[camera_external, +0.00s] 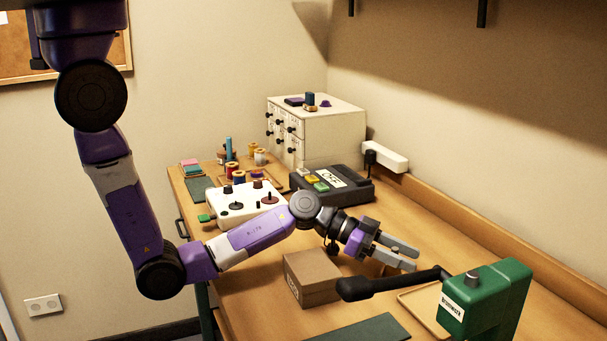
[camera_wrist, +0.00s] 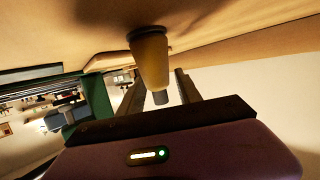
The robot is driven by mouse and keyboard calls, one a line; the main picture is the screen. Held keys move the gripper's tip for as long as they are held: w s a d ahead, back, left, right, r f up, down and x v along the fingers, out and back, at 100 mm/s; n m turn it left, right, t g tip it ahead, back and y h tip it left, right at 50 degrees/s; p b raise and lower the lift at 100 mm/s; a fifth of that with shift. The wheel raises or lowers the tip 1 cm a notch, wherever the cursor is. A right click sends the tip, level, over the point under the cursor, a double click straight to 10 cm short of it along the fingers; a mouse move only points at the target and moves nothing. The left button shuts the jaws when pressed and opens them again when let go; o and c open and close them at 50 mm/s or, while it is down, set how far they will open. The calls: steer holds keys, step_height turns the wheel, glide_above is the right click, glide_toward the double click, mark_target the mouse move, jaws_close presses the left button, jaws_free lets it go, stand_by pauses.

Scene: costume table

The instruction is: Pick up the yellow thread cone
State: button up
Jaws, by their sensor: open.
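The yellow thread cone (camera_wrist: 150,58) shows in the wrist view, where the picture is turned so that the table is at the top. Its wide dark end is at the table and its narrow grey end points toward my palm. My gripper (camera_external: 415,258) is open, low over the right part of the table, with its fingers pointing right. In the wrist view, the fingers of my gripper (camera_wrist: 158,78) lie on either side of the cone, with gaps visible; I cannot tell how deep it sits between them. In the external view, the cone is mostly hidden by the fingers.
A green machine (camera_external: 487,300) with a black arm (camera_external: 395,286) stands close in front of my gripper. A brown box (camera_external: 312,278) is to its left. A black box marked OFF (camera_external: 335,185), a white spool-holder box (camera_external: 245,205) and drawers (camera_external: 315,130) stand behind.

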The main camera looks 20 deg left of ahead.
steer(key=shift+d, duration=0.3)
steer(key=shift+f, duration=0.1)
jaws_close()
